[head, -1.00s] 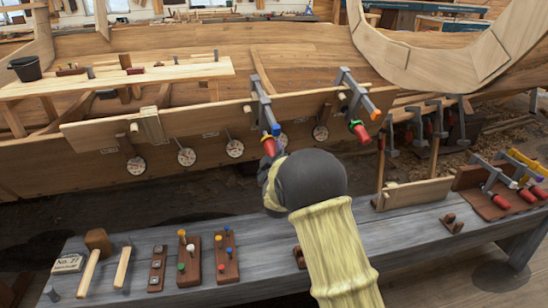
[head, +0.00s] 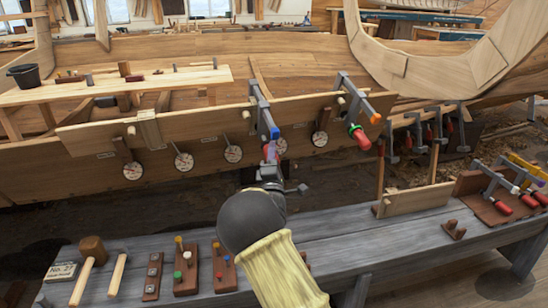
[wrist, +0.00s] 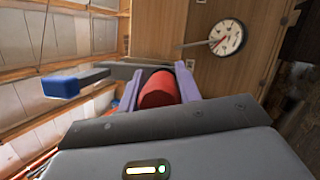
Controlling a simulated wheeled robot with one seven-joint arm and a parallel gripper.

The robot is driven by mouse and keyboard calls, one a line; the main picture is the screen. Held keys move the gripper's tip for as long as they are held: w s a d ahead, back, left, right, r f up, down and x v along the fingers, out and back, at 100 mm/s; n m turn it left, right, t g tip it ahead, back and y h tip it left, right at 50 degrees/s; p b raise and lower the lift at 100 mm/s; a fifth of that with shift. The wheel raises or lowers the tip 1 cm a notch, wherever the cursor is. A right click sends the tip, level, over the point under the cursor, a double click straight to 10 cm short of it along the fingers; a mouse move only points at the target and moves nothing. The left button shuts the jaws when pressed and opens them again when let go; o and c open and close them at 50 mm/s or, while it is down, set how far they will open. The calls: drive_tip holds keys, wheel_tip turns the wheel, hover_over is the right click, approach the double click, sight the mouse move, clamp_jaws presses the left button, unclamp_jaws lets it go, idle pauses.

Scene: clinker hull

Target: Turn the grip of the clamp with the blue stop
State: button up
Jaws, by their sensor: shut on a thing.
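The clamp with the blue stop (head: 274,132) hangs on the long plank against the hull, left of another clamp. Its blue stop also shows at left in the wrist view (wrist: 62,87). Its red grip (wrist: 160,90) lies between the two lilac fingers of my gripper (wrist: 158,76), with one finger on each side. My gripper (head: 270,155) is shut on this grip. In the head view the fingers cover most of the grip, and my dark wrist joint is below them.
A clamp with an orange stop (head: 374,117) and red grip hangs close to the right. Round dials (head: 233,154) line the hull below the plank. The grey bench (head: 400,240) in front carries mallets, peg blocks (head: 186,268) and spare clamps (head: 500,190).

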drive_tip(key=n+y, duration=0.1)
drive_tip(key=n, duration=0.2)
drive_tip(key=n+t+y+b, duration=0.1)
drive_tip(key=n, duration=0.3)
drive_tip(key=shift+s+a+r+n+t, duration=0.1)
drive_tip(key=shift+s+a+n+t, duration=0.05)
drive_tip(key=shift+n+t, duration=0.15)
drive_tip(key=shift+y, duration=0.3)
drive_tip(key=o, duration=1)
drive_tip(key=v, duration=1.7)
drive_tip(key=shift+p, duration=0.35)
drive_tip(key=shift+s, duration=0.1)
